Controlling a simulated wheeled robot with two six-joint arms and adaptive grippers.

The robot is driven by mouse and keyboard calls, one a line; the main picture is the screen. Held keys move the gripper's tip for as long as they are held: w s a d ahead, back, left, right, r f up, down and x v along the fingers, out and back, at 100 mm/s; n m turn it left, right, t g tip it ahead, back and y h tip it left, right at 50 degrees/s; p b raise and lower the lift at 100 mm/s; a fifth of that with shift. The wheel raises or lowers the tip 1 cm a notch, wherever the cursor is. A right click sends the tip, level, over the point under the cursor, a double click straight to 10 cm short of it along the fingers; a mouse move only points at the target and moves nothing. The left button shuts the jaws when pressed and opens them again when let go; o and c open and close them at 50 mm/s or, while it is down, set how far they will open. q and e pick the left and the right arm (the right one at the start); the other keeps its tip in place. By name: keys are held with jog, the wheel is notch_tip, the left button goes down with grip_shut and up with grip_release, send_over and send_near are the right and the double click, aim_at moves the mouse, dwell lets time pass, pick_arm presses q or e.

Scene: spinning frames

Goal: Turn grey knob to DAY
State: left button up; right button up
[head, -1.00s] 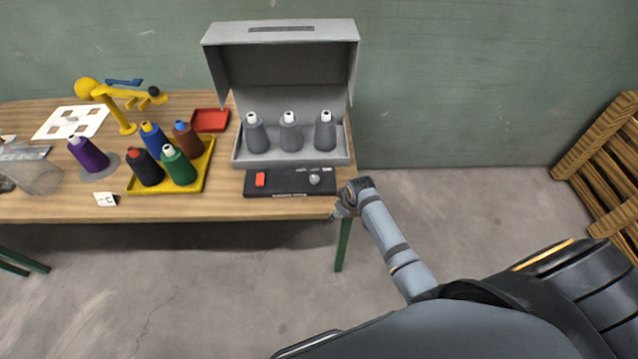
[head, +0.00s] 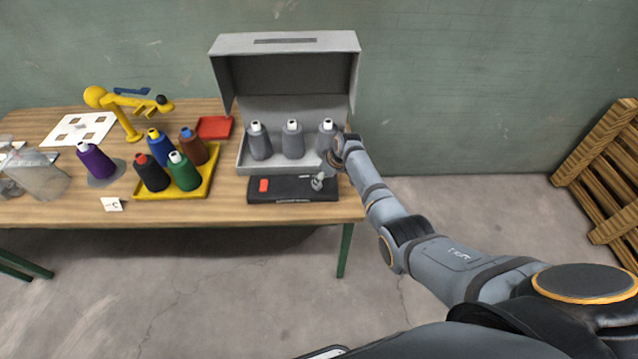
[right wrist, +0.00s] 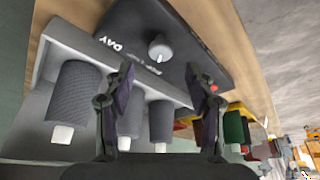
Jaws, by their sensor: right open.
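The grey knob (right wrist: 160,48) sits on the dark control panel (head: 293,196), on its right part in the head view. In the right wrist view the word DAY is printed to the left of the knob, with other lettering below it too small to read surely. In the head view the right gripper (head: 326,170) is above the knob. My left gripper is not in view.
A red switch (head: 264,185) is on the panel's left. Behind stands an open grey box (head: 244,165) with three grey cones close to my right gripper. A yellow tray (head: 203,189) with several coloured cones is to the left.

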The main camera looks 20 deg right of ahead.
aim_at(319, 186)
jog(key=b+x, duration=0.2)
jog(key=x, duration=0.2)
jog(key=shift+a+f, duration=0.15)
jog(key=shift+f, duration=0.15)
jog(key=shift+w+f+b, duration=0.3)
jog(key=shift+f+b, duration=0.05)
jog(key=shift+f, duration=0.25)
jog(key=shift+a, duration=0.1)
jog(key=shift+s+r, duration=0.1)
jog(key=c, duration=1.1)
